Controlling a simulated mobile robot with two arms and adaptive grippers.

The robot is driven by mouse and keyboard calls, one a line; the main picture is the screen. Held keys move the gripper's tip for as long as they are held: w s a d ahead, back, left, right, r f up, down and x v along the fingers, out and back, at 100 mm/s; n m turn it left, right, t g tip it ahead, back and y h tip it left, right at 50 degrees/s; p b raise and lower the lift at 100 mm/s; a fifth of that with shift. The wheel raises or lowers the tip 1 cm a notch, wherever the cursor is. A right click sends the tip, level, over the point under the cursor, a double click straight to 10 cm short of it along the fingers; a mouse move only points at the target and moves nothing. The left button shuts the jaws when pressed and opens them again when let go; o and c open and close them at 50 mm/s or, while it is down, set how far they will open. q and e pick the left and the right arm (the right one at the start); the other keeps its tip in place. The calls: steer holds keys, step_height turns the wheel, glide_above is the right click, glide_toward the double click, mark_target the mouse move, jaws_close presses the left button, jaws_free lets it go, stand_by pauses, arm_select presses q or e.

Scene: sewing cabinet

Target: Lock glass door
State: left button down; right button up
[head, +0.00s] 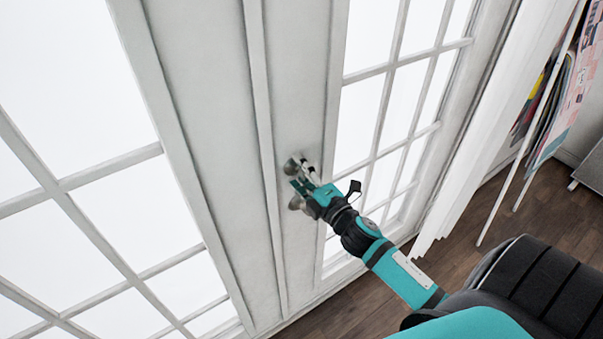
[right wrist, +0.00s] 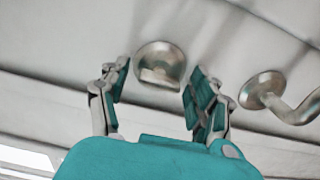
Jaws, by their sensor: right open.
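The white glass door (head: 222,130) fills the left and middle of the head view. A round metal lock with a small turn piece (right wrist: 159,58) is on its frame; in the head view its metal shows at the upper side of my gripper (head: 291,165). A metal lever handle (right wrist: 268,92) is beside the lock; it shows below it in the head view (head: 295,203). My right gripper (head: 304,180) is open at the lock. In the right wrist view its fingers (right wrist: 160,78) are on either side of the lock, with visible gaps. My left gripper is not in view.
White vertical blinds (head: 480,130) hang right of the door. Colourful hanging panels (head: 565,85) are at the far right. The handle is close to the right-hand finger in the wrist view.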

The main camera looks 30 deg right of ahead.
steer(key=s, duration=1.2)
stand_by(0.3)
steer(key=s+a+f+m+g+b, duration=0.1)
steer(key=s+f+m+g, duration=0.2)
steer(key=f, duration=0.9)
steer(key=s+f+m+g+b, duration=0.1)
steer(key=s+f+m+g, duration=0.15)
steer(key=f, duration=1.05)
steer(key=s+a+f+m+g+b, duration=0.1)
steer(key=s+f+m+g, duration=0.2)
steer(key=f, duration=0.9)
steer(key=s+a+f+m+g+b, duration=0.1)
steer(key=s+a+f+m+g, duration=0.2)
steer(key=s+f, duration=0.8)
steer(key=s+a+f+m+g+b, duration=0.1)
steer(key=s+a+f+m+g, duration=0.2)
steer(key=s+f, duration=0.8)
steer(key=shift+s+a+m+g+b, duration=0.35)
steer(key=shift+s+m+g, duration=0.3)
steer(key=shift+s+g, duration=0.55)
